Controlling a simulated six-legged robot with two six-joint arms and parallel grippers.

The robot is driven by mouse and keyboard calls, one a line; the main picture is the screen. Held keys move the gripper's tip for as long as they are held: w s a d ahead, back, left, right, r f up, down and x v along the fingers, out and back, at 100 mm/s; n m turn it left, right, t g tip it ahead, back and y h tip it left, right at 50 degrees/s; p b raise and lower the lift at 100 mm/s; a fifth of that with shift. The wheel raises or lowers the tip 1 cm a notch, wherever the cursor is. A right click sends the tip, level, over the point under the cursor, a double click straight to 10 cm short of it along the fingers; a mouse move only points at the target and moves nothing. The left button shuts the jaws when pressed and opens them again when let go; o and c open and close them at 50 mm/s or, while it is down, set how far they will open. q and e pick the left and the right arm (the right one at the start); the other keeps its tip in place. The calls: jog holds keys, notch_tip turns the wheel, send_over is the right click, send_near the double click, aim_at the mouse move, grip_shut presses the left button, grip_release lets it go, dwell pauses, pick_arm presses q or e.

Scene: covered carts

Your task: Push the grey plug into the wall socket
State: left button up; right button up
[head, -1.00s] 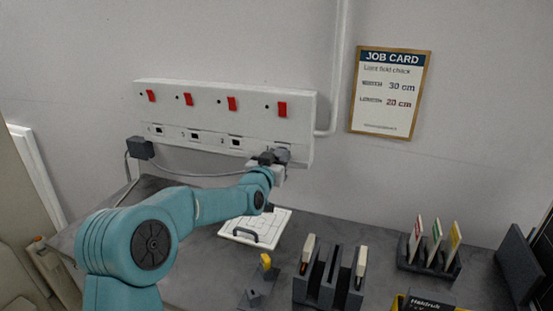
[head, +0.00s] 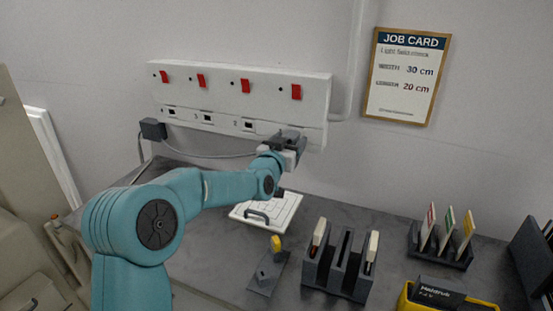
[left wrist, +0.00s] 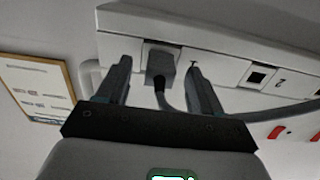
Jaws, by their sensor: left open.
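The white socket strip (head: 225,98) is on the wall, with several red switches above a row of sockets. My left gripper (head: 287,142) is at the strip's right end. In the left wrist view, my left gripper (left wrist: 158,75) is open, with one finger on each side of the grey plug (left wrist: 160,62). The plug sits at the end socket, its face against the strip; how deep it is cannot be told. Its cable (left wrist: 171,99) hangs from it. In the head view the gripper hides the plug. My right gripper is not in view.
A grey box (head: 153,129) is at the cable's far end. Below on the grey table are a white panel (head: 240,213) with a handle, a dark slotted holder (head: 335,270), a card rack (head: 440,250) and a yellow bin (head: 405,300). A job card (head: 402,77) hangs on the wall.

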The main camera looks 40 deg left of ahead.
pick_arm(q)
jog(key=b+v, duration=0.3)
jog(key=v, duration=1.1)
jog(key=shift+s, duration=0.2)
jog(key=shift+s+d, duration=0.15)
